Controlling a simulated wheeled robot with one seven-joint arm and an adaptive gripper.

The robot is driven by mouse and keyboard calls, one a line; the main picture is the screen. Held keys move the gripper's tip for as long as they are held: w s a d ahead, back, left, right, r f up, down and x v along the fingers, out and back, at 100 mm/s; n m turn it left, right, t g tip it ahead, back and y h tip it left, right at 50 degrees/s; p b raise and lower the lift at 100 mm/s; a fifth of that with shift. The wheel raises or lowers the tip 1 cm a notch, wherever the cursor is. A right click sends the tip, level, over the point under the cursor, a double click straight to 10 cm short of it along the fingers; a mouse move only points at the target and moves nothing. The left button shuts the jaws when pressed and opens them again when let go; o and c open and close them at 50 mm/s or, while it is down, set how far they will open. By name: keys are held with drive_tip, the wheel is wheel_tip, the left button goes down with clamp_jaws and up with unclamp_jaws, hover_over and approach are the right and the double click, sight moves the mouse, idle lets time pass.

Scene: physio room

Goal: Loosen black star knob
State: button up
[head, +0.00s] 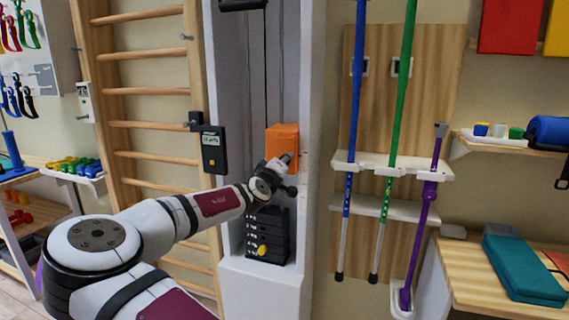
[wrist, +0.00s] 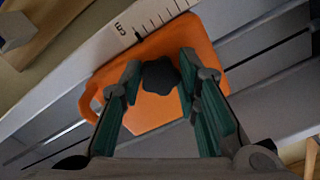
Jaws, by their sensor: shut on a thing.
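The black star knob (wrist: 160,77) sits on the face of an orange block (wrist: 128,110) in the wrist view. My gripper (wrist: 160,72) has its two fingertips on either side of the knob, shut on it. In the head view, my gripper (head: 284,164) reaches the orange block (head: 283,139) on the white upright frame. The knob is hidden behind my gripper there.
A white scale strip marked cm (wrist: 142,25) runs beside the orange block. Below it in the head view is a black weight stack (head: 266,235) with a yellow pin (head: 262,250). Wooden wall bars (head: 150,90) stand left; blue and green poles (head: 400,90) hang right.

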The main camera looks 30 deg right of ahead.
drive_tip(key=shift+w+a+r+n+p, duration=0.1)
drive_tip(key=shift+n+p, duration=2.75)
drive_tip(key=shift+n, duration=2.8)
drive_tip(key=shift+w+a+r+n+p, duration=0.15)
drive_tip(key=shift+n+p, duration=2.65)
drive_tip(key=shift+n, duration=2.8)
drive_tip(key=shift+s+d+r+n+p, duration=0.1)
drive_tip(key=shift+n+p, duration=2.75)
drive_tip(key=shift+n, duration=2.8)
drive_tip(key=shift+w, duration=0.1)
drive_tip(key=shift+a, duration=0.1)
drive_tip(key=o, duration=1.2)
drive_tip(key=shift+c, duration=0.2)
drive_tip(key=shift+f, duration=0.1)
